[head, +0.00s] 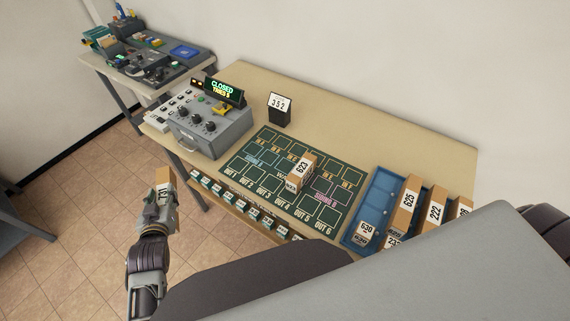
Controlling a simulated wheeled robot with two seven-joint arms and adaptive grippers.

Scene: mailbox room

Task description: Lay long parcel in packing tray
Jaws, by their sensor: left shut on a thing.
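My left gripper (162,207) is shut on a brown cardboard parcel (167,181) with a white label. It holds the parcel over the floor, left of the table's front edge. The label's number is partly covered by the gripper. A blue tray (382,187) lies at the right part of the table, well to the right of the held parcel. Long brown parcels marked 625 (408,203) and 222 (435,212) lie at the tray's right. A small box marked 630 (366,230) sits at the tray's near end. My right gripper is not in view.
A green mat with marked squares (255,150) bears a parcel marked 623 (301,171). A grey control box (208,130) with a CLOSED sign (222,90) and a 352 stand (279,108) are behind. My grey body part hides the near right.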

